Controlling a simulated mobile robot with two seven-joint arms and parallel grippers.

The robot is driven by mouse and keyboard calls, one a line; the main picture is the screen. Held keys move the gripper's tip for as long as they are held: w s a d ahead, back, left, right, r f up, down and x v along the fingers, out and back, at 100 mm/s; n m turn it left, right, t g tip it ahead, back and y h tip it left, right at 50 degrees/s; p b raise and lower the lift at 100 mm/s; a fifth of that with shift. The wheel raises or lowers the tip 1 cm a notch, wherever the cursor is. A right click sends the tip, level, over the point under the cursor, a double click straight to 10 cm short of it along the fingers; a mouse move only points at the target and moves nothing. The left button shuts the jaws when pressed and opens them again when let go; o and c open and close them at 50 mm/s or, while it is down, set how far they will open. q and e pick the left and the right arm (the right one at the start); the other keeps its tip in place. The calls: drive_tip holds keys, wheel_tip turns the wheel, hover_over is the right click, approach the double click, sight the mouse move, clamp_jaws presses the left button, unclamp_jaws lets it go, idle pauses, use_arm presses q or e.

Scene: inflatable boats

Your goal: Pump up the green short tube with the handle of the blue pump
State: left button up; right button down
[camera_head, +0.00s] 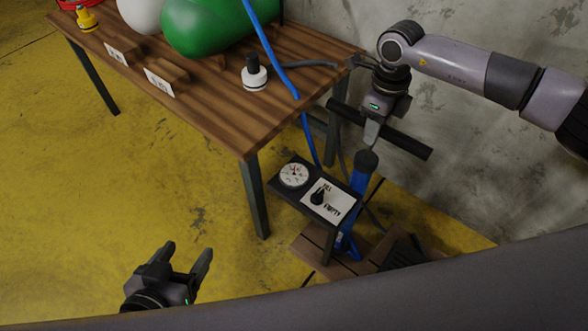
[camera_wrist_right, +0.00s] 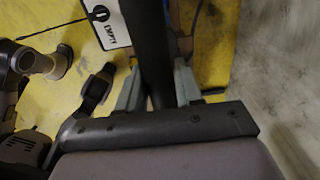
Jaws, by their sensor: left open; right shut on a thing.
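The green short tube (camera_head: 205,24) lies on the wooden table, cut off by the top edge of the head view. The blue pump (camera_head: 357,185) stands upright on a wooden base beside the table. Its black crossbar handle (camera_head: 408,143) is raised above the blue body. My right gripper (camera_head: 372,131) is shut on the handle from above. In the right wrist view, the dark handle (camera_wrist_right: 147,40) runs between the fingers of the right gripper (camera_wrist_right: 158,92). My left gripper (camera_head: 182,268) is open and empty, low in the head view, over the yellow floor.
A panel with a gauge (camera_head: 293,175) and a black FILL/EMPTY knob (camera_head: 319,196) stands in front of the pump. A blue hose (camera_head: 275,62) crosses the table. A black-and-white valve piece (camera_head: 254,76) stands on the table (camera_head: 215,115). A grey wall is close on the right.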

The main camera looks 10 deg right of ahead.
wheel_tip(320, 180, down, 5)
drive_tip(key=b, duration=0.4)
drive_tip(key=shift+s+f, duration=0.1)
drive_tip(key=c, duration=0.7)
unclamp_jaws()
wheel_tip(320, 180, up, 7)
drive_tip(key=p, duration=0.6)
drive_tip(key=shift+r, duration=0.2)
